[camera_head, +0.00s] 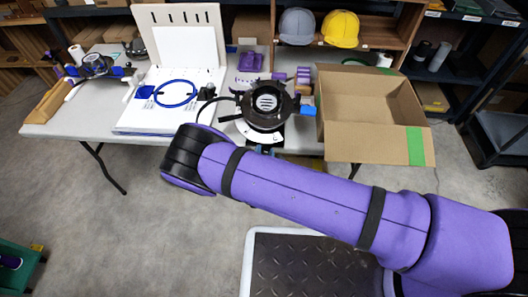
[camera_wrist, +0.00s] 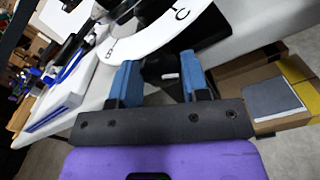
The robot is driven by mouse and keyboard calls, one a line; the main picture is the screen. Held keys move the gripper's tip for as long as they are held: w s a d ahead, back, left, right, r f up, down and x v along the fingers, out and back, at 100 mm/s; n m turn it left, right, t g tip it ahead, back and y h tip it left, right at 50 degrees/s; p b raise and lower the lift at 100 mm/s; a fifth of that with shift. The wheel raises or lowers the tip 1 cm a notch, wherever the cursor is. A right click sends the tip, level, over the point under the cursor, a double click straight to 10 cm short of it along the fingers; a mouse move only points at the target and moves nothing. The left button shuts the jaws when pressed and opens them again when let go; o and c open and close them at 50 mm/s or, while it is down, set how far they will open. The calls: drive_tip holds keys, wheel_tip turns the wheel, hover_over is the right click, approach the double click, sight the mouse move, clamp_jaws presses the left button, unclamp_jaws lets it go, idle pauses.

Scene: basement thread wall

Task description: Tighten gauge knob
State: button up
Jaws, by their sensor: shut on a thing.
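A black round fixture (camera_head: 266,105) stands on a white lettered ring at the front edge of the table. In the wrist view the white ring (camera_wrist: 150,32) shows the letters B and C. My gripper (camera_wrist: 161,74) has its two blue fingers on either side of a small black knob (camera_wrist: 160,70) below the ring, and is shut on it. In the head view my purple arm reaches in front of the table and hides most of the gripper. The knob's turn position cannot be told.
An open cardboard box (camera_head: 372,115) stands right of the fixture. A white board with a blue ring (camera_head: 175,93) lies left of it. Grey and yellow helmets (camera_head: 340,29) sit on the shelf behind. The grey table (camera_head: 75,122) has some bare room at its left front.

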drive_tip(key=m, duration=1.2)
drive_tip(key=shift+f+m, duration=0.2)
drive_tip(key=shift+m, duration=0.1)
idle(0.4)
drive_tip(key=o, duration=0.9)
drive_tip(key=shift+d, duration=0.1)
drive_tip(key=s, duration=1)
drive_tip(key=shift+s, duration=0.4)
